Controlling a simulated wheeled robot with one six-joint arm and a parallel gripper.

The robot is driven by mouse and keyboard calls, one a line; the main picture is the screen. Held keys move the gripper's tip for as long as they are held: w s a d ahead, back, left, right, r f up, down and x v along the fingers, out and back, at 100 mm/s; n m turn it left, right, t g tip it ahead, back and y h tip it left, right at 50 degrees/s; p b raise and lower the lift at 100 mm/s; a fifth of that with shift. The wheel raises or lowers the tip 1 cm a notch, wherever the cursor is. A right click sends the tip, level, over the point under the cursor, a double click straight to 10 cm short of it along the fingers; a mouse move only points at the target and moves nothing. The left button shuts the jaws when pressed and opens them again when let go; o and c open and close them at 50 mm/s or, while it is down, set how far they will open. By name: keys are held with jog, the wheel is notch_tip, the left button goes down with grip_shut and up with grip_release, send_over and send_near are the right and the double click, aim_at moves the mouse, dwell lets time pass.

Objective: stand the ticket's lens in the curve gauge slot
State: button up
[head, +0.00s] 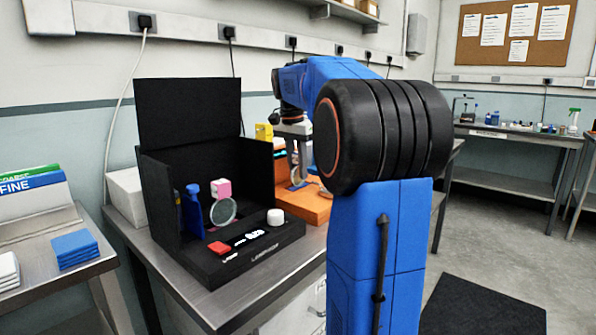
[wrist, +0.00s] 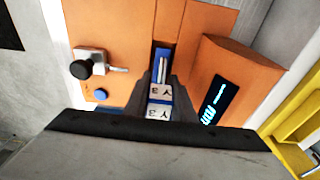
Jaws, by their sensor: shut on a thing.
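My gripper (head: 299,160) is shut on the white, blue-edged grip block (wrist: 159,103) of a lens, marked "Y 3". The lens below the block is mostly hidden; thin pale edges show between the fingers in the wrist view. The curve gauge is an orange body (wrist: 125,40) with a blue-lined slot (wrist: 163,52); it also shows in the head view (head: 315,208), partly behind my arm. The block and lens are over the slot, roughly in line with it. I cannot tell whether the lens touches the slot bottom. No ticket is legible.
A black open box (head: 188,110) stands left of the gauge. In it is a round grey-green lens (head: 223,211) with a pink block (head: 221,188). The gauge carries a display (wrist: 212,103), a black knob (wrist: 86,67) and a blue button (wrist: 101,95). A yellow frame (wrist: 296,120) stands right.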

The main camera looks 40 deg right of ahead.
aim_at(295, 168)
jog(key=shift+f, duration=0.35)
jog(key=shift+f, duration=0.1)
jog(key=o, duration=1.1)
jog(key=shift+c, duration=0.2)
jog(key=r, duration=0.3)
jog(key=a+r, duration=0.1)
jog(key=r, duration=0.7)
jog(key=shift+s+a+r, duration=0.1)
jog(key=shift+a, duration=0.2)
jog(key=shift+a+r, duration=0.1)
jog(key=shift+r, duration=0.4)
jog(key=shift+s, duration=0.15)
